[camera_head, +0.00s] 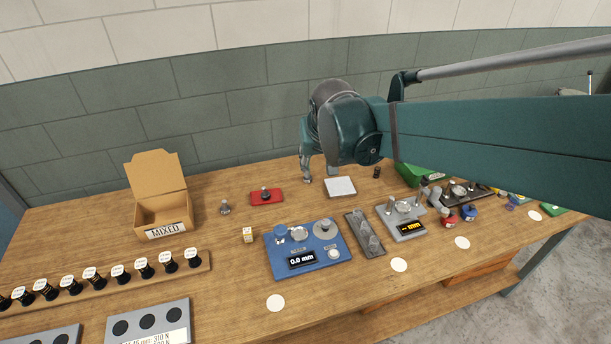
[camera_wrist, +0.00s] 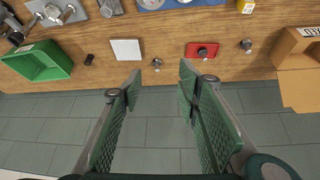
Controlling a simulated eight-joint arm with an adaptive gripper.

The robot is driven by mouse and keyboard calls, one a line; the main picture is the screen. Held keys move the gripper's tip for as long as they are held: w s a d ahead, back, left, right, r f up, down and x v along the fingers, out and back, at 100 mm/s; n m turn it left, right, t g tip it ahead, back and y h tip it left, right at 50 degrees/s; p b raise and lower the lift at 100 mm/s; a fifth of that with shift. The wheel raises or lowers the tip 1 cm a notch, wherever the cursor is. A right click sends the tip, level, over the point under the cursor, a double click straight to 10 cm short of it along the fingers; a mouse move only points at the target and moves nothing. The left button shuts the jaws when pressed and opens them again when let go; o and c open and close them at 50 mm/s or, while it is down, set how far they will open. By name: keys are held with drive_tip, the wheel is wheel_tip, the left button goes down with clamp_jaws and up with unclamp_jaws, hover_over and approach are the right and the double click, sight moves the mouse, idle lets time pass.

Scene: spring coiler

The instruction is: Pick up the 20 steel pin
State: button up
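My gripper (camera_head: 320,171) points down over the back of the bench. In the wrist view my gripper (camera_wrist: 159,82) is open, its two green pads apart with nothing between them. A small steel pin-like piece (camera_wrist: 157,63) stands on the wood just beyond the gap; it also shows below the left finger in the head view (camera_head: 307,180). A second steel piece (camera_head: 225,207) stands by the carton, also in the wrist view (camera_wrist: 246,45). A dark knobbed piece (camera_head: 265,189) sits on a red block (camera_head: 256,199). No marking shows which piece is the 20.
A white pad (camera_head: 340,188) and a dark cylinder (camera_head: 376,172) lie right of the gripper, before a green bin (camera_head: 411,178). A blue gauge (camera_head: 285,263) reading 0.0 mm, a grey plate (camera_head: 352,224) and a "MIXED" carton (camera_head: 150,219) stand nearby.

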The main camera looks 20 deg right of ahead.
drive_tip(key=w+d+f+m+g, duration=0.1)
drive_tip(key=w+d+f, duration=0.1)
drive_tip(key=w+f, duration=0.9)
drive_tip(key=w+d+f+m+h+b, duration=0.1)
drive_tip(key=w+d+f, duration=0.1)
drive_tip(key=w+f, duration=0.8)
drive_tip(key=w, duration=0.4)
drive_tip(key=shift+w+f+g+h, duration=0.2)
drive_tip(key=shift+f+g+h, duration=0.1)
drive_tip(key=shift+f+g, duration=0.1)
drive_tip(key=shift+d, duration=0.1)
drive_tip(key=shift+b+x, duration=0.35)
drive_tip(key=shift+x, duration=0.9)
drive_tip(key=shift+f, duration=0.15)
drive_tip(key=shift+x, duration=2.5)
drive_tip(key=shift+w, duration=0.15)
drive_tip(key=shift+c, duration=0.6)
drive_tip(key=c, duration=0.7)
